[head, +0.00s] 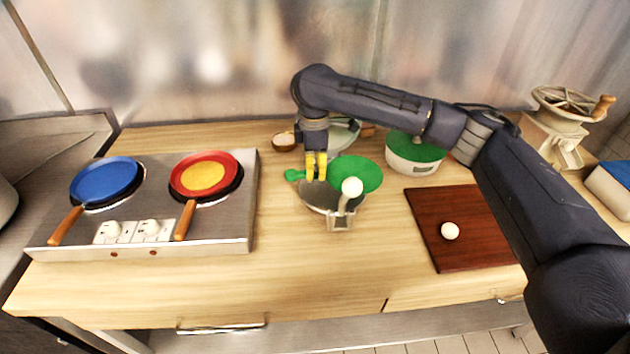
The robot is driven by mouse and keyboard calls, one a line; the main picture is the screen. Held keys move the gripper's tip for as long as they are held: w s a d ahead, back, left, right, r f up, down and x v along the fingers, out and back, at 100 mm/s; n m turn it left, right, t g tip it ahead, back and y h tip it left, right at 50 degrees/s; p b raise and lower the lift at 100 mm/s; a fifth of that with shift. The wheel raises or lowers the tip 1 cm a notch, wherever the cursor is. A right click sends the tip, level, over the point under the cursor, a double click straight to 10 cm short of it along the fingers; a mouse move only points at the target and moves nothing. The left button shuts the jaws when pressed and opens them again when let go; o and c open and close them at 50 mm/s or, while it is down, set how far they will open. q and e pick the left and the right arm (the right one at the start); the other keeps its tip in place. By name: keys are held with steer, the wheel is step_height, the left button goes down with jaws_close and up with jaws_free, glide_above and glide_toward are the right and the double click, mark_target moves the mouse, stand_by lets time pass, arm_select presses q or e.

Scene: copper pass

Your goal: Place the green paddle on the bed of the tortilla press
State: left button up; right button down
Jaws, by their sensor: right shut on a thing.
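The green paddle (355,174) has a round disc on the right and a short handle (295,175) on the left. My right gripper (316,168), with yellow fingers pointing down, is shut on the paddle between handle and disc. The tortilla press has a round grey bed (314,196) just below and in front of the paddle. The paddle covers the bed's back part; I cannot tell whether they touch. A lever with a white knob (352,187) stands at the press's front, overlapping the disc's lower edge. My left gripper is not in view.
On the left, a steel stove (215,228) bears a blue pan (105,181) and a red pan (206,175). A small bowl (284,141) and a green-lidded container (411,165) stand behind. A dark board (425,215) with a white ball (450,231) lies right. The front counter is clear.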

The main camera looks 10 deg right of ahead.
mark_target(315, 186)
steer(key=shift+f, duration=2)
steer(key=shift+f, duration=0.15)
steer(key=c, duration=1.3)
jaws_free()
step_height(315, 186, up, 12)
steer(key=shift+r, duration=0.2)
